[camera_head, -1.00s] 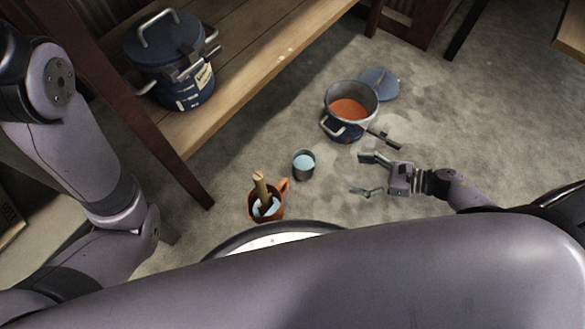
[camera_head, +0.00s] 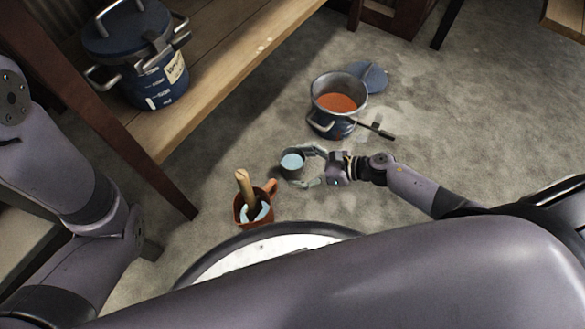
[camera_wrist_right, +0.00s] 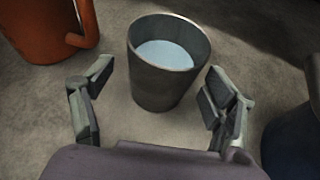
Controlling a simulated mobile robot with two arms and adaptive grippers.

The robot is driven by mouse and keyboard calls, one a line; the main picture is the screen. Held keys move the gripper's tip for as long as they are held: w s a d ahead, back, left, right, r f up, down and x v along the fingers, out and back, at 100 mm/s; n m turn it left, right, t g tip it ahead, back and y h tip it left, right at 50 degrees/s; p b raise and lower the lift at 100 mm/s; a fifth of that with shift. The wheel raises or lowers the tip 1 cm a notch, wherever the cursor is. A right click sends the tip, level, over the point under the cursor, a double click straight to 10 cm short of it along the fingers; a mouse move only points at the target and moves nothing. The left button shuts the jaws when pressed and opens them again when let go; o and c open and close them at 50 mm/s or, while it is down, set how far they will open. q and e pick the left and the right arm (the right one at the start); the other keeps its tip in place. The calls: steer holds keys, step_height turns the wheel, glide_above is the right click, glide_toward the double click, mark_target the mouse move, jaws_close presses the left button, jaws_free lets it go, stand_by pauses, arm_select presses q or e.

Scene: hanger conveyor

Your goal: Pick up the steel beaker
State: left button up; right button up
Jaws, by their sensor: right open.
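The steel beaker (camera_head: 292,165) stands upright on the floor, holding something pale blue. In the right wrist view the beaker (camera_wrist_right: 158,85) is grey, with its lower part between the fingers. My right gripper (camera_head: 306,166) is open, with one finger on either side of the beaker. In the right wrist view the gripper (camera_wrist_right: 155,98) shows gaps between both fingers and the beaker wall. My left arm comes in at the left of the head view, but its gripper is out of view.
An orange mug (camera_head: 254,207) with a wooden-handled tool stands close by. A blue pot (camera_head: 331,122) with orange contents stands behind, its lid (camera_head: 369,77) beside it. Another blue pot (camera_head: 158,80) sits on a wooden bench (camera_head: 228,72). Bare floor lies to the right.

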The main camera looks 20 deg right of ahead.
steer(key=shift+x, duration=1)
steer(key=c, duration=1.5)
